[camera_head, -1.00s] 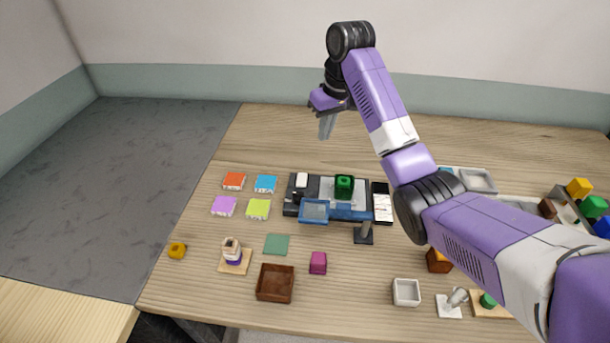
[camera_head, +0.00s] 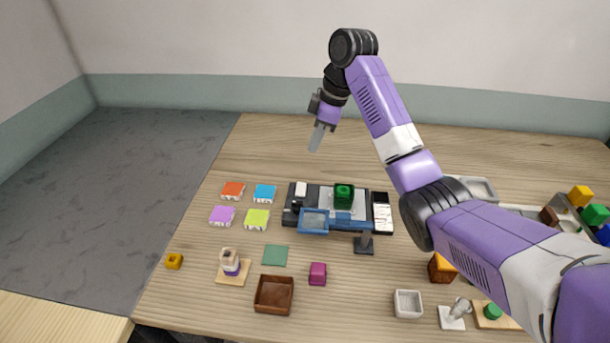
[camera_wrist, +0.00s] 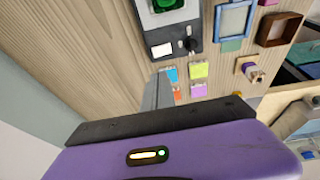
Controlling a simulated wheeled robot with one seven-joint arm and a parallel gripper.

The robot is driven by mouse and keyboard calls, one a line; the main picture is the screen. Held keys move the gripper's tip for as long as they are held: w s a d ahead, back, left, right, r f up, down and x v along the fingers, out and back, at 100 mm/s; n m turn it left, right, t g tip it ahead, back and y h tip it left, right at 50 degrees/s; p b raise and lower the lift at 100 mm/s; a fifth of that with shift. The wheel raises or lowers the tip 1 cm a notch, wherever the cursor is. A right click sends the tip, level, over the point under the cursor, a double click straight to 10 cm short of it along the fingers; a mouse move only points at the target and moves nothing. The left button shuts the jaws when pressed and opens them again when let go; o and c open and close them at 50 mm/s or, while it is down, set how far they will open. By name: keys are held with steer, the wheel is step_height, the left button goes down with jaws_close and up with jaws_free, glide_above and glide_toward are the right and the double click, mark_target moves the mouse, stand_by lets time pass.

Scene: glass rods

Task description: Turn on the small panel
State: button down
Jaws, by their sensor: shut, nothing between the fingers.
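A dark panel (camera_head: 292,210) lies on the wooden table in the middle of the head view. It bears a white switch-like piece (camera_head: 301,189) and a green block (camera_head: 343,195) on a pale plate. In the wrist view the panel (camera_wrist: 184,20) is at the top, with a white piece (camera_wrist: 162,50) and a black knob (camera_wrist: 189,44). A smaller black-and-white panel (camera_head: 382,213) lies at its right end. I cannot tell which is the small panel. My gripper (camera_head: 316,138) is shut and empty, above the table behind the dark panel, touching nothing.
A blue-framed piece (camera_head: 313,222) and a dark stand (camera_head: 364,243) are in front of the dark panel. Several coloured tiles (camera_head: 221,216) lie to the left. A brown box (camera_head: 274,295) and a magenta block (camera_head: 317,273) are nearer. The table's back left is clear.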

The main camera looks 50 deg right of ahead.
steer(key=p, duration=0.1)
glide_toward(301, 185)
steer(key=x, duration=0.5)
steer(key=shift+w+a, duration=0.1)
steer(key=shift+a, duration=0.1)
steer(key=shift+w+f, duration=0.1)
steer(key=shift+f, duration=0.65)
